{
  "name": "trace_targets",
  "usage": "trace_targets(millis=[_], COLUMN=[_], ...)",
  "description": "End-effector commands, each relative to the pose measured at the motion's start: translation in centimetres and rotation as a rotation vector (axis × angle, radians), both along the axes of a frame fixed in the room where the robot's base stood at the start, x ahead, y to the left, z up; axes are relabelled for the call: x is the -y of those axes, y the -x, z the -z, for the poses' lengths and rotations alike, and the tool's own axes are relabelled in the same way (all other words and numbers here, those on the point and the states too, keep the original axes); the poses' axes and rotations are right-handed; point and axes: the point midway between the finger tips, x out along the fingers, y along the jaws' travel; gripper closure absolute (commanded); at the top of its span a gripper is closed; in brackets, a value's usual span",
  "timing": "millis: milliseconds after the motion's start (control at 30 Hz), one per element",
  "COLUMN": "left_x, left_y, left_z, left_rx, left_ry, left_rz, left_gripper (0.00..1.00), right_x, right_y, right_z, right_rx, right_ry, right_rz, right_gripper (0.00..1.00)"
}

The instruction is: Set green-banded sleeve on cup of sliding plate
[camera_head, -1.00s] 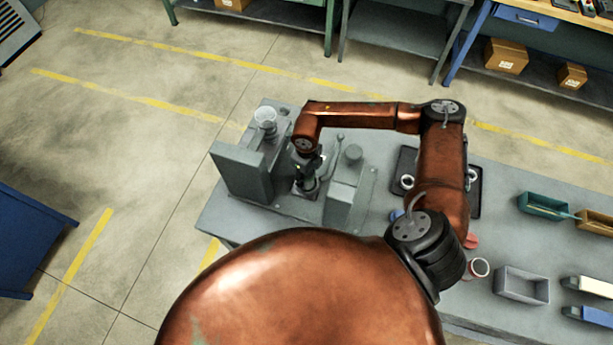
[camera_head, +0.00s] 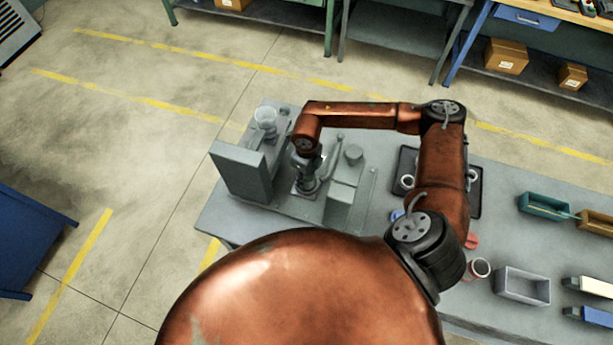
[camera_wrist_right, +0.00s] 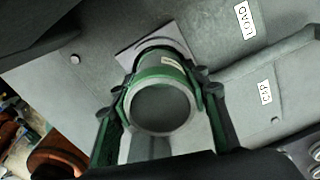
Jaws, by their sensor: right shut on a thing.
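The green-banded sleeve (camera_wrist_right: 160,82) is between the two fingers of my right gripper (camera_wrist_right: 160,94) in the right wrist view, and the gripper is shut on it. Its open end faces the camera. Behind its far end is a pale square plate (camera_wrist_right: 126,56) with a dark round rim, which looks like the cup. The sleeve covers most of that cup, so I cannot tell whether it is seated or just above it. In the head view my right gripper (camera_head: 307,174) is low over the grey machine (camera_head: 243,172), and the sleeve is hard to make out. My left gripper is not in view.
Labels reading LOAD (camera_wrist_right: 244,20) and CAP (camera_wrist_right: 266,92) are on the machine. A tall grey block stands left of the gripper, and a lower block with a knob (camera_head: 353,154) right of it. A black tray (camera_head: 475,205), a grey bin (camera_head: 522,285) and a teal bin (camera_head: 543,206) are further right.

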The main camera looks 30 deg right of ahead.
Motion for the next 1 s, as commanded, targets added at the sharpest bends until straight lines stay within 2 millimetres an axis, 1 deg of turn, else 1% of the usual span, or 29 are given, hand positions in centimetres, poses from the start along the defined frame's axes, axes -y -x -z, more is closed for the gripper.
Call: trace_targets(millis=[67,100,300,400,567,867,1000], left_x=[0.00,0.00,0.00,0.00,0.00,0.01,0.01], left_y=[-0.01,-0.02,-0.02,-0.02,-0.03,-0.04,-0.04], left_z=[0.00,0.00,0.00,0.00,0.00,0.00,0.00], left_rx=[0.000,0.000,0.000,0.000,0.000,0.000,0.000], left_ry=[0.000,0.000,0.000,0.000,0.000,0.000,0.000], left_rz=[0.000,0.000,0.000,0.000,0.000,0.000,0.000], left_gripper=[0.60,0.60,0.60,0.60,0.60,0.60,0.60], right_x=[0.01,0.01,0.01,0.01,0.01,0.01,0.00], right_y=[0.00,0.00,0.00,0.00,0.00,0.00,0.01], right_z=[-0.01,-0.01,-0.01,0.00,0.00,0.01,0.01], right_rx=[0.000,0.000,0.000,0.000,0.000,0.000,0.000], right_ry=[0.000,0.000,0.000,0.000,0.000,0.000,0.000], right_rz=[0.000,0.000,0.000,0.000,0.000,0.000,0.000], right_gripper=[0.82,0.56,0.43,0.37,0.37,0.17,0.17])
